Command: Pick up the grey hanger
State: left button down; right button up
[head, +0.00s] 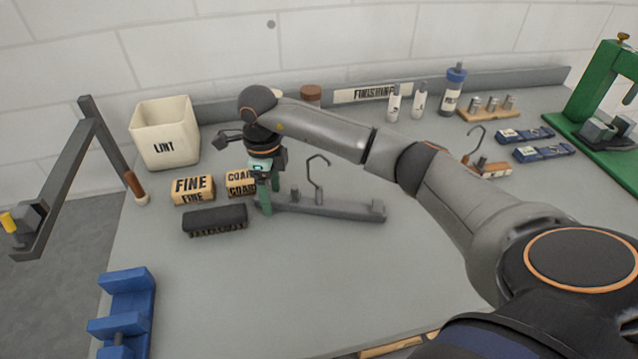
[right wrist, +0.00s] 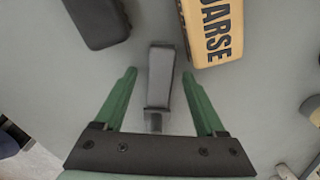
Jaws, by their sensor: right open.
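The grey hanger (head: 335,209) lies on the grey bench in the head view, a long bar with a thin hook rising from its middle. My right gripper (head: 267,199) points down at the hanger's left end, with its green fingers open. In the right wrist view, the end of the grey hanger (right wrist: 160,80) shows between the two spread fingers of my right gripper (right wrist: 158,73), with a gap on each side. Whether the fingertips are at the bar's height is hard to tell. My left gripper is not in view.
A black brush (head: 215,220) and the FINE (head: 192,190) and COARSE (head: 239,183) blocks sit close left of the gripper. The LINT bin (head: 165,133) stands behind. A blue rack (head: 125,312) is at front left. The bench front is mostly clear.

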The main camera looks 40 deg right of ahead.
jog(key=shift+f, duration=0.2)
grip_shut()
dwell(0.5)
